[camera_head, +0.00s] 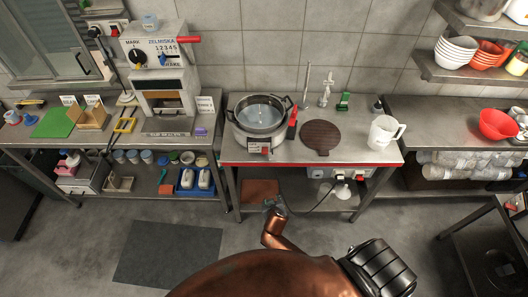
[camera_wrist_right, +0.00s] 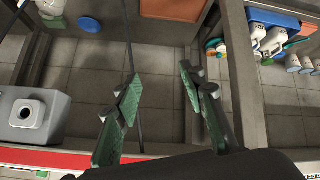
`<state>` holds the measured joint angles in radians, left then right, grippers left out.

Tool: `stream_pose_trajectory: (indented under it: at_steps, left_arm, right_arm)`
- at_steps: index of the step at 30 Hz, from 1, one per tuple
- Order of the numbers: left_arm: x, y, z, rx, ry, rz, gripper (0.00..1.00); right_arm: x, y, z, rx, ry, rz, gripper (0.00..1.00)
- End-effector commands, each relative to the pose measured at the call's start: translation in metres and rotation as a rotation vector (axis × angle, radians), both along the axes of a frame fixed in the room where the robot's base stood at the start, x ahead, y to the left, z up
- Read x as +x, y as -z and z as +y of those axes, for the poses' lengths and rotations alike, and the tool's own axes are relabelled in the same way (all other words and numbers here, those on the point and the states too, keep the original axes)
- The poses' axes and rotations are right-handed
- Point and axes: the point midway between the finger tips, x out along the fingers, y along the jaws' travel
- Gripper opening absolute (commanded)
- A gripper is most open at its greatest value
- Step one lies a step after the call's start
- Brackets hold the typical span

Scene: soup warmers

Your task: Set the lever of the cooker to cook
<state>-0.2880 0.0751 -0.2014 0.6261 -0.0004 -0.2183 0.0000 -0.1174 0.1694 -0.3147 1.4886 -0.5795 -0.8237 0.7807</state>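The cooker (camera_head: 258,122) is a silver pot-shaped appliance with an open top. It stands at the left end of the middle steel counter. A small front panel (camera_head: 258,150) with a reddish spot is on its lower front; the lever's setting is too small to tell. My right gripper (camera_head: 274,204) is below and in front of the counter edge, apart from the cooker. In the right wrist view its green-padded fingers (camera_wrist_right: 160,88) are spread with nothing between them. The cooker does not show clearly there. My left gripper is not in view.
A red-edged counter (camera_head: 350,158) holds a brown round board (camera_head: 321,136) and a white jug (camera_head: 384,132). A dark cable (camera_head: 325,200) hangs below it. A dispenser (camera_head: 160,80) stands on the left counter. Floor in front is mostly clear.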

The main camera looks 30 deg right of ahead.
Motion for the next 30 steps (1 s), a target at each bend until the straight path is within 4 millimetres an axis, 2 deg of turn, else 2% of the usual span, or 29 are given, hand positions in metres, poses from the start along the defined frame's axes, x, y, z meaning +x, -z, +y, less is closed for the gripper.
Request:
stream_pose_trajectory:
  at_steps: [1,3,6,9,10,12,15,23,30]
  left_arm:
    - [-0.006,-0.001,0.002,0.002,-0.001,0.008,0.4]
    - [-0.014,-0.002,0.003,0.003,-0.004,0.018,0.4]
    - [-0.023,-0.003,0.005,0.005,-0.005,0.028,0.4]
    - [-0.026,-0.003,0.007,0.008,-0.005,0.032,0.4]
    - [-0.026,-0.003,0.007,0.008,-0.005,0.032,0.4]
    - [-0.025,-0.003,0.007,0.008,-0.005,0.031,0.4]
    - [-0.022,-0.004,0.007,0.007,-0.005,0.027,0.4]
    - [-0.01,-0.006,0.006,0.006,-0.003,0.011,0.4]
    - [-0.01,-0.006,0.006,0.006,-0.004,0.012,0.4]
  right_arm:
    - [0.024,-0.053,0.003,-0.004,0.04,-0.094,0.38]
    - [0.044,-0.114,0.003,-0.002,0.1,-0.207,0.38]
    - [0.057,-0.184,0.003,0.012,0.176,-0.342,0.38]
    - [0.06,-0.228,0.003,0.028,0.225,-0.43,0.38]
    - [0.06,-0.237,0.003,0.032,0.236,-0.449,0.38]
    - [0.061,-0.249,0.002,0.039,0.25,-0.476,0.38]
    - [0.068,-0.252,-0.002,0.04,0.257,-0.487,0.38]
    - [0.1,-0.236,-0.022,0.037,0.255,-0.486,0.38]
    - [0.119,-0.225,-0.033,0.04,0.255,-0.484,0.38]
